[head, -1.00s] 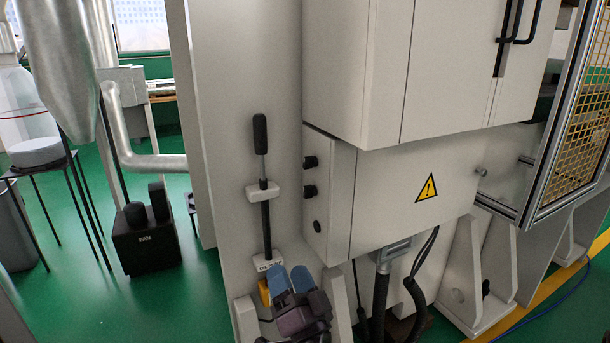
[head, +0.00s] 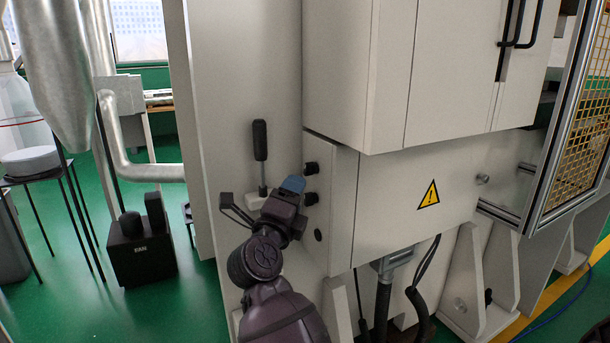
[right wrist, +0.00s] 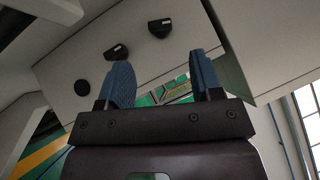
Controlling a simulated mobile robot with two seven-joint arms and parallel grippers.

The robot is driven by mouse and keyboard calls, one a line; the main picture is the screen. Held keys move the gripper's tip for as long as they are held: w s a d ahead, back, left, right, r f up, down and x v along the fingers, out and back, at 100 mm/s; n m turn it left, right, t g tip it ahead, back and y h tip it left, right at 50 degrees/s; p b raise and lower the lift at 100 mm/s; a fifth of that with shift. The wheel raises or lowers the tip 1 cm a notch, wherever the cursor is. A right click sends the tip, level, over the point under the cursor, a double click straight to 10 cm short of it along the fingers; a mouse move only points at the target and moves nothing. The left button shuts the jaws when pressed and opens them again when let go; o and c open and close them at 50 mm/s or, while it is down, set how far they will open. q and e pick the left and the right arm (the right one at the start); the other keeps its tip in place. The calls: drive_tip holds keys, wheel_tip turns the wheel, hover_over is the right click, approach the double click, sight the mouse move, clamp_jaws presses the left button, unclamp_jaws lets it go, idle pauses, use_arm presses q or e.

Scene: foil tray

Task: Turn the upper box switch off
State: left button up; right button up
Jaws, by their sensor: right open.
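The upper box switch (head: 311,168) is a black knob on the left side face of the grey control box (head: 342,180). The lower switch (head: 310,198) is a similar knob just below it. My right gripper (head: 292,184) has blue finger pads and is at the left of this face, close to both knobs and apart from the upper one. In the right wrist view its fingers (right wrist: 163,75) are spread with nothing between them. There the upper switch (right wrist: 160,28) and lower switch (right wrist: 117,52) lie beyond the fingertips. My left gripper is not in view.
A round black button (head: 318,235) sits lower on the same face. A lever with a black handle (head: 260,140) stands on the panel to the left, partly behind my right gripper. A large cabinet (head: 380,75) overhangs the box. Cables (head: 415,290) hang below.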

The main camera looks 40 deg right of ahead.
sight(307, 172)
drive_tip(key=b+x, duration=0.1)
drive_tip(key=x, duration=0.6)
drive_tip(key=shift+w+d, duration=0.15)
drive_tip(key=shift+d, duration=0.05)
drive_tip(key=shift+w+d+r, duration=0.1)
drive_tip(key=shift+d, duration=0.15)
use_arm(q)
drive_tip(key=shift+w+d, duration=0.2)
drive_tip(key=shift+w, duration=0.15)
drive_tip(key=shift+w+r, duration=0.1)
